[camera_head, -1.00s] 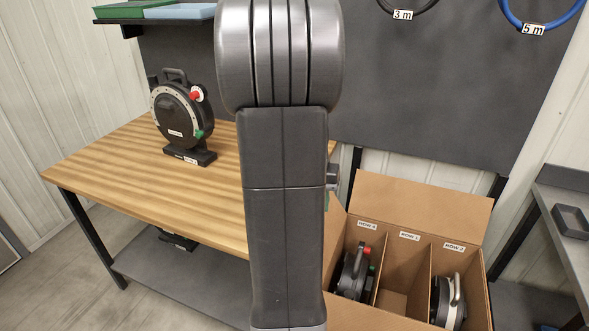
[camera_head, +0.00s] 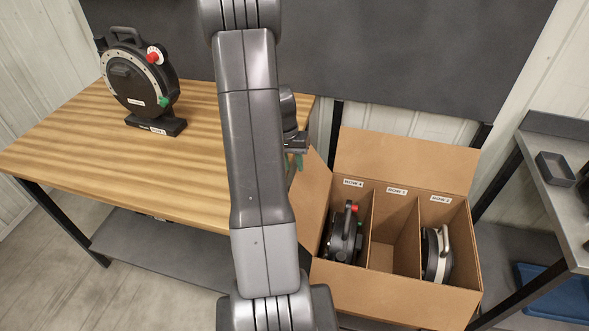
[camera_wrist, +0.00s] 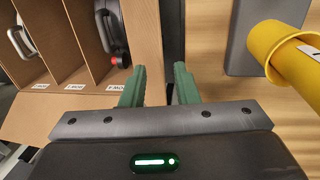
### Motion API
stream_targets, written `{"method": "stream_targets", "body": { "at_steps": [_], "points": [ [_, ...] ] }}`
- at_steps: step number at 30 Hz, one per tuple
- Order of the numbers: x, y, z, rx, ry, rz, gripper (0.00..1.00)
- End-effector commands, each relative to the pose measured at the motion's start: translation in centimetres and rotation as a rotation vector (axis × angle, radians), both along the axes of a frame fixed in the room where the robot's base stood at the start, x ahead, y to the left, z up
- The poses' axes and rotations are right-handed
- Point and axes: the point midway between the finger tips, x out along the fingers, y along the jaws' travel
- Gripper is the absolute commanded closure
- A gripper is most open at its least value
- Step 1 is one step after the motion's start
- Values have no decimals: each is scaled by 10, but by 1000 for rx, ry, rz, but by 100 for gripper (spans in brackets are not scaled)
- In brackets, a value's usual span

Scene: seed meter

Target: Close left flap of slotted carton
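The slotted carton (camera_head: 400,300) stands open at the lower right in the head view, with three labelled compartments. Its left flap (camera_head: 312,195) leans up and outward beside the bench. The flap also shows as a brown strip in the wrist view (camera_wrist: 143,35). My gripper (camera_head: 297,158) is just above and left of this flap, partly hidden by my arm in the head view. In the wrist view its green fingers (camera_wrist: 158,88) are apart with nothing clamped between them. The flap's edge lies near the gap; I cannot tell whether a finger touches it.
Dark reels stand in the carton's left (camera_head: 345,235) and right (camera_head: 436,255) compartments; the middle one looks empty. The back flap (camera_head: 405,160) stands up. The wooden bench (camera_head: 60,140) bears a large reel (camera_head: 138,80). A yellow cylinder (camera_wrist: 275,45) is near my gripper.

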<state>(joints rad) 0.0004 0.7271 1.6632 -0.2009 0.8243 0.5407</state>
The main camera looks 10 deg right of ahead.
Motion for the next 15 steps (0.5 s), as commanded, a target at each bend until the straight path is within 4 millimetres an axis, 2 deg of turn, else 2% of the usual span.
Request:
{"method": "stream_targets", "body": {
  "at_steps": [6,15],
  "points": [
    [-2,-4,-26,0,2,2,72],
    [-2,-5,-34,0,-1,1,72]
  ]
}}
